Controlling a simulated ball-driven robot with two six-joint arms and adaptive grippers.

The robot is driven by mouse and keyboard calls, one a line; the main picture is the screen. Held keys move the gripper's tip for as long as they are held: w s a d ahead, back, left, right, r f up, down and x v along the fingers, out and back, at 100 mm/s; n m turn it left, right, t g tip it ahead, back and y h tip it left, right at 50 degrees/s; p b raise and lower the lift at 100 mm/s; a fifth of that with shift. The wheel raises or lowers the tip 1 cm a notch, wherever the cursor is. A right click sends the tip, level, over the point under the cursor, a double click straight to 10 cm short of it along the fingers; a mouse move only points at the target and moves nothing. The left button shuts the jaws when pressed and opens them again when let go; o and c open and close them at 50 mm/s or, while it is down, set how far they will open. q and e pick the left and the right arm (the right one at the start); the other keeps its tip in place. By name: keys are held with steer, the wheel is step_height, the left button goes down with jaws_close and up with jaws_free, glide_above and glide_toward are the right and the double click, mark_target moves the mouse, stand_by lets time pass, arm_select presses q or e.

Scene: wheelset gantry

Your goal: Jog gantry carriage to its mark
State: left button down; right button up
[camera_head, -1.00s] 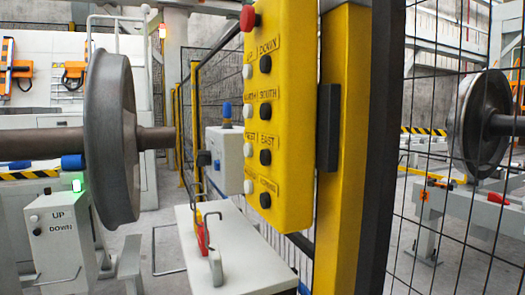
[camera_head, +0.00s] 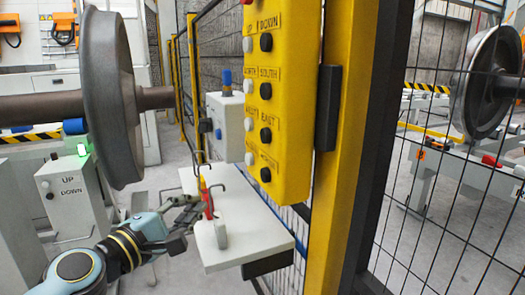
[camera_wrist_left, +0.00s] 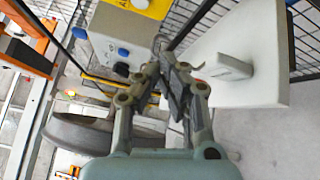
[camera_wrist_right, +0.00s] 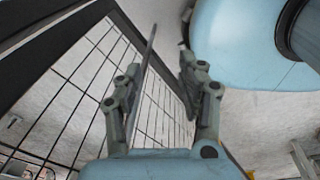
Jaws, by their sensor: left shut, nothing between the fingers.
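The yellow push-button pendant (camera_head: 296,120) hangs upright at the centre of the head view. It has white buttons on the left, black ones on the right, labelled UP, DOWN, SOUTH and EAST among others; the bottom labels are hard to read. No gantry carriage or mark can be made out. My left gripper (camera_head: 192,207) is below and left of the pendant, beside the white shelf, touching no button. In the left wrist view the left gripper (camera_wrist_left: 172,75) is shut and empty. My right gripper (camera_wrist_right: 168,48) is open and empty in the right wrist view, near mesh fencing.
A white shelf (camera_head: 250,238) with hooks and a red tag (camera_head: 207,204) juts out below the pendant. A grey box (camera_head: 228,125) with a blue knob stands behind. A wheelset (camera_head: 108,100) and an UP/DOWN box (camera_head: 70,200) are left. A yellow post (camera_head: 345,150) and mesh fence bound the right.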

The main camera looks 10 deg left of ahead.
mark_target(265, 136)
arm_select(q)
step_height(265, 136, up, 12)
steer(key=d+n+t+h, duration=0.1)
steer(key=t, duration=0.1)
steer(key=shift+s+d+n+h+p, duration=0.15)
steer(key=shift+d+n+h+p, duration=0.15)
steer(key=shift+h+p, duration=0.15)
steer(key=w+d+p, duration=0.1)
steer(key=w+d, duration=0.4)
steer(key=d, duration=0.2)
steer(key=shift+d, duration=0.1)
stand_by(0.4)
stand_by(0.7)
steer(key=shift+w+d, duration=0.2)
steer(key=shift+d, duration=0.15)
